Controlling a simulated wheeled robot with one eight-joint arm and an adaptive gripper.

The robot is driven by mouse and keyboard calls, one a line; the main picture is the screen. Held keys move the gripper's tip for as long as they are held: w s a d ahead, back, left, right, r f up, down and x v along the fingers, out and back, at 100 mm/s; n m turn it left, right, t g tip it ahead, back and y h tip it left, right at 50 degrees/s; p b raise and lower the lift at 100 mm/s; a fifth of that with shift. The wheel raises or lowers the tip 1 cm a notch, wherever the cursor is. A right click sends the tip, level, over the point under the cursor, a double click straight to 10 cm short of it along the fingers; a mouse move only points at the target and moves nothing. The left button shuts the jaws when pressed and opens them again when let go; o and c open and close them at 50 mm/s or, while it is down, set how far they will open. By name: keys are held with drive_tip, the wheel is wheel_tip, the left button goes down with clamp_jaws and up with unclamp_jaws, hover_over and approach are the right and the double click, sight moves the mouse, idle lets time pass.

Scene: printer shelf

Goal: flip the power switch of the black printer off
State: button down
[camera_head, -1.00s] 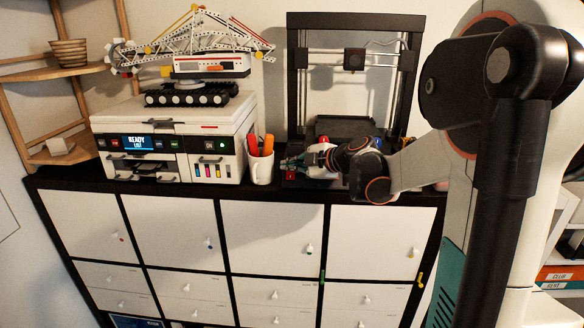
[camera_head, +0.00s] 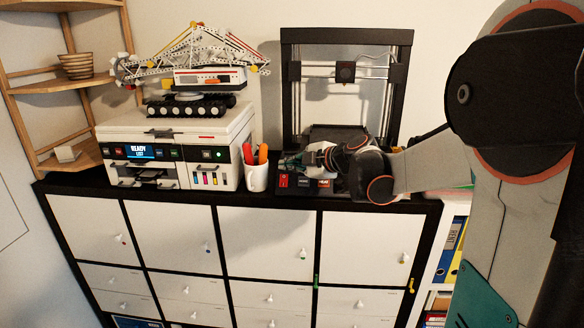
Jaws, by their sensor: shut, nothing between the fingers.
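The black printer (camera_head: 288,90) is an open-frame 3D printer standing on the cabinet top, right of the mug. A red power switch (camera_head: 284,181) shows at the left of its front base panel. Its on or off position is too small to tell. My gripper (camera_head: 285,163) reaches in from the right, low over the printer's front base. Its fingers are shut and empty, and their tips are just above the red switch in the picture. I cannot tell whether they touch it. My arm hides the right part of the base.
A white printer (camera_head: 215,133) with a crane model (camera_head: 200,78) on top stands at left. A white mug (camera_head: 257,176) with orange-handled tools stands close to the left of my gripper. The white cabinet (camera_head: 165,233) fills the front below. Wooden corner shelves (camera_head: 75,87) are at far left.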

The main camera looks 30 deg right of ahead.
drive_tip(key=r+p+v, duration=0.1)
drive_tip(key=p+v, duration=0.1)
drive_tip(key=v, duration=0.5)
drive_tip(key=shift+w, duration=0.3)
drive_tip(key=shift+w+d+f, duration=0.1)
drive_tip(key=shift+f, duration=0.05)
